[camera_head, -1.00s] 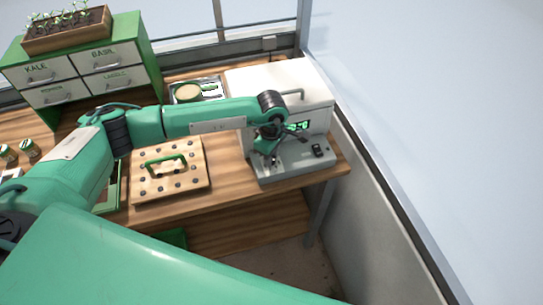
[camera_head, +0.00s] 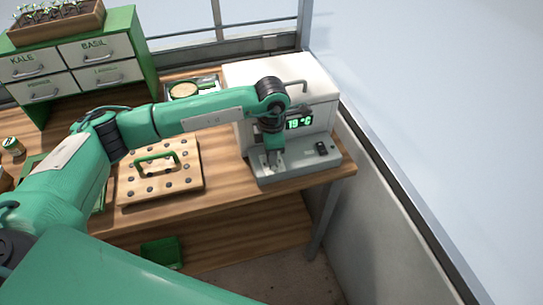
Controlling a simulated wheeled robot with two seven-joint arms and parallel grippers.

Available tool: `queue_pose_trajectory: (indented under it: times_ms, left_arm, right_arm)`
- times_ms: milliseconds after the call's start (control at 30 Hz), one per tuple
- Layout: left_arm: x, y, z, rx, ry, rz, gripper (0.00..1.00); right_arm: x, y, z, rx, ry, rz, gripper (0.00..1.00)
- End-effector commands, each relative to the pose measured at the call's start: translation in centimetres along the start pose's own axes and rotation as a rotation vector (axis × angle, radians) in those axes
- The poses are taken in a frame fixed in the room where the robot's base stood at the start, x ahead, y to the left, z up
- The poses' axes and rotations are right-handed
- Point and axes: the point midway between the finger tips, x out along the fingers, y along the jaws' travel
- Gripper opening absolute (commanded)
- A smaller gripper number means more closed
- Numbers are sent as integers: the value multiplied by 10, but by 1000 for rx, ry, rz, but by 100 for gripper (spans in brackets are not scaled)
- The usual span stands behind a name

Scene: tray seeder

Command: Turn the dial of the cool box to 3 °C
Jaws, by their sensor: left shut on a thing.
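The cool box (camera_head: 310,85) is a white and grey unit at the back right of the bench. Its green display (camera_head: 299,122) seems to read 19 °C. A grey ledge (camera_head: 305,168) juts from its front, with a small black switch (camera_head: 321,149) at the right. My left gripper (camera_head: 272,161) points down over the left part of this ledge, shut on the dial. The dial itself is mostly hidden by the gripper. My right gripper is out of view.
A wooden board with pegs and a green handle (camera_head: 157,157) lies left of the cool box. Behind it is a tray with a round sieve-like thing (camera_head: 184,90). A green drawer cabinet (camera_head: 130,35) stands at the back left. A wall edges the bench's right side.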

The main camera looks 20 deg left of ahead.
Motion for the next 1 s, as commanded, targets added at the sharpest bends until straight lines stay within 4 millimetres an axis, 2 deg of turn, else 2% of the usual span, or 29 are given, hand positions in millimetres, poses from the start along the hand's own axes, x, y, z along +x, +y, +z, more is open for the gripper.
queue_pose_trajectory:
  times_ms: [200,667,700,800,1000]
  left_arm:
    - [0,0,0,-54,-1,1,1]
    - [-2,1,0,-67,-2,2,1]
    - [-2,1,0,-67,-2,2,28]
    - [-2,1,0,-66,-2,2,46]
    - [-1,0,0,-66,-1,1,46]
  right_arm:
    - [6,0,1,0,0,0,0]
    - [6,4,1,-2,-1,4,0]
    - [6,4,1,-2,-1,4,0]
    - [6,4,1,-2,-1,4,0]
    - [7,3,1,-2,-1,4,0]
